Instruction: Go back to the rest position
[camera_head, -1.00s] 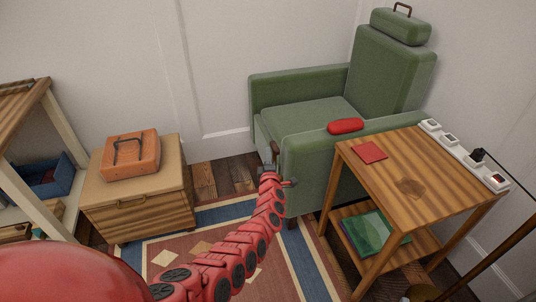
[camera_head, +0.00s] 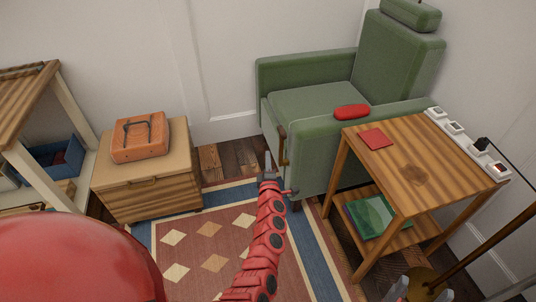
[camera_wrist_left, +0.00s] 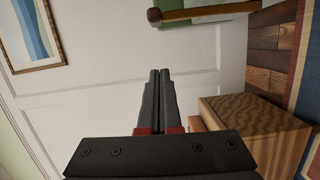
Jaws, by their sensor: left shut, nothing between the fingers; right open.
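My left gripper (camera_head: 268,172) is at the end of the red arm, over the floor and rug in front of the green armchair (camera_head: 310,105). In the left wrist view its two dark fingers (camera_wrist_left: 157,100) are together with nothing between them. My right gripper (camera_head: 421,290) shows at the bottom edge, right of centre, beside the side table's legs. The rest of the right arm is out of view.
A wooden chest (camera_head: 150,190) with an orange case (camera_head: 140,137) stands left. The patterned rug (camera_head: 205,240) is clear. A pole stands at lower right.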

